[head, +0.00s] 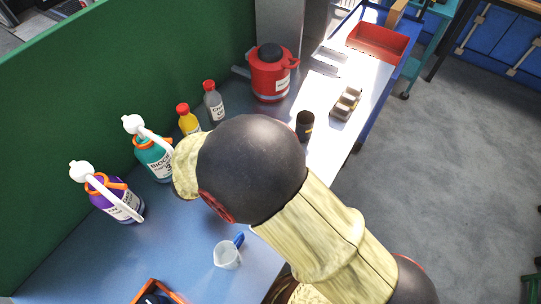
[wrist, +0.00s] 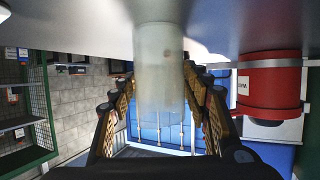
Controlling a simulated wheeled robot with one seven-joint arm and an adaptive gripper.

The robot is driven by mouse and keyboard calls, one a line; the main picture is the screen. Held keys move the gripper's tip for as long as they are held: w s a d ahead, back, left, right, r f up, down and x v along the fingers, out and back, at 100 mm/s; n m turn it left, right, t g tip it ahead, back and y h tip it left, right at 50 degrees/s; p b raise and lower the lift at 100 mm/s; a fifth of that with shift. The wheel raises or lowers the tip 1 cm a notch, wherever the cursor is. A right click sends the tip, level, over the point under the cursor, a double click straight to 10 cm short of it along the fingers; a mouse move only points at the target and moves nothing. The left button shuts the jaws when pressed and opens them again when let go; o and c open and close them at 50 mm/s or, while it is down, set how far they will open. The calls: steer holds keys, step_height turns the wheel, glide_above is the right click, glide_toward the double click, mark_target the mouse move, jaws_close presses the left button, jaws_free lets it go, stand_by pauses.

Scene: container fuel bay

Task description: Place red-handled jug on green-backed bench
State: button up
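The green-backed bench (head: 185,255) has a blue top and a tall green panel (head: 95,75) behind it. In the wrist view, which appears upside down, a pale translucent jug (wrist: 158,70) is between the two fingers of my gripper (wrist: 158,82). The fingers lie close against both its sides. Its handle is not visible, so I cannot tell its colour. The jug meets the pale surface at the top of that view; I cannot tell whether it rests there. In the head view my arm hides the gripper and this jug.
A blue-handled jug (head: 227,255) stands near the bench's front. Purple (head: 115,200) and teal (head: 154,157) pump bottles, yellow (head: 188,122) and grey (head: 213,103) bottles line the panel. A red container (head: 270,76), dark cup (head: 305,124) and red tray (head: 377,41) stand farther along.

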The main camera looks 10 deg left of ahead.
steer(key=shift+o, duration=0.9)
steer(key=shift+a+r, duration=0.15)
steer(key=shift+r, duration=0.1)
steer(key=p+v, duration=0.2)
steer(key=v, duration=0.5)
steer(key=shift+s, duration=0.15)
